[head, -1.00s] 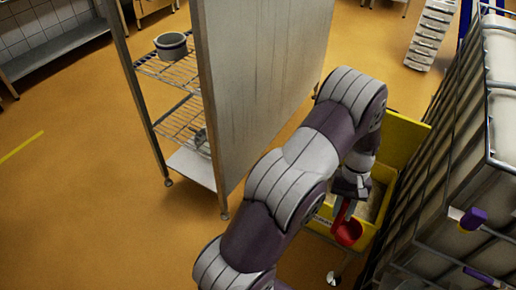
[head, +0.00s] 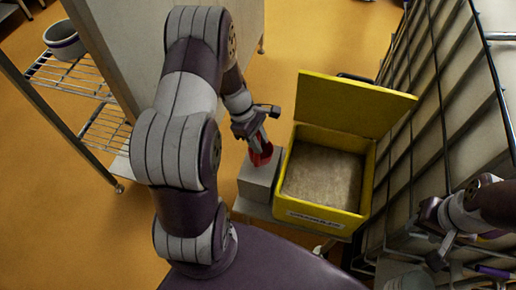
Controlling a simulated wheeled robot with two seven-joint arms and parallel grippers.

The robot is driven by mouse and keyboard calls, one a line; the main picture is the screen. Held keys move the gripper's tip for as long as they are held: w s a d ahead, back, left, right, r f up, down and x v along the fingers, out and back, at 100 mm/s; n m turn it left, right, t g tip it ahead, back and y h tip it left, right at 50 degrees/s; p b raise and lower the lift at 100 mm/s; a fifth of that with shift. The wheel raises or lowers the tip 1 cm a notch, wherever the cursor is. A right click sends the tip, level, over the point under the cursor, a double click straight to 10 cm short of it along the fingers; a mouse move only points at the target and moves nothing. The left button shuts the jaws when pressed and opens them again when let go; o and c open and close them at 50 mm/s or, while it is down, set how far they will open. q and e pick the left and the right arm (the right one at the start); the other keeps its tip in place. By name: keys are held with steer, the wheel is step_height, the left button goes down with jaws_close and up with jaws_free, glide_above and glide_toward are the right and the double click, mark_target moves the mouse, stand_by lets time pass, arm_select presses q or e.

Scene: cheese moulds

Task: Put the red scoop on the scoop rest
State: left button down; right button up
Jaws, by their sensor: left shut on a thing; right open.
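My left gripper (head: 257,138) is shut on the red scoop (head: 263,156) and holds it pointing down. The scoop is just over the top of a grey box-shaped stand (head: 258,183), likely the scoop rest, left of the yellow bin. I cannot tell whether the scoop touches the stand, as the gripper hides part of it. My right gripper (head: 440,262) is open and empty at the lower right, by the wire-mesh cage.
The yellow bin (head: 325,220) stands with its lid (head: 350,102) up and holds pale granular material. The mesh cage (head: 440,110) stands close on its right. A wire shelf (head: 75,78) with a grey pot (head: 64,42) is at the left. Orange floor is clear behind.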

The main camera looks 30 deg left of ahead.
mark_target(259, 160)
arm_select(q)
step_height(259, 160, down, 4)
steer(key=shift+f+b, duration=0.1)
steer(key=shift+b, duration=0.25)
steer(key=c, duration=0.9)
jaws_free()
steer(key=shift+a, duration=0.1)
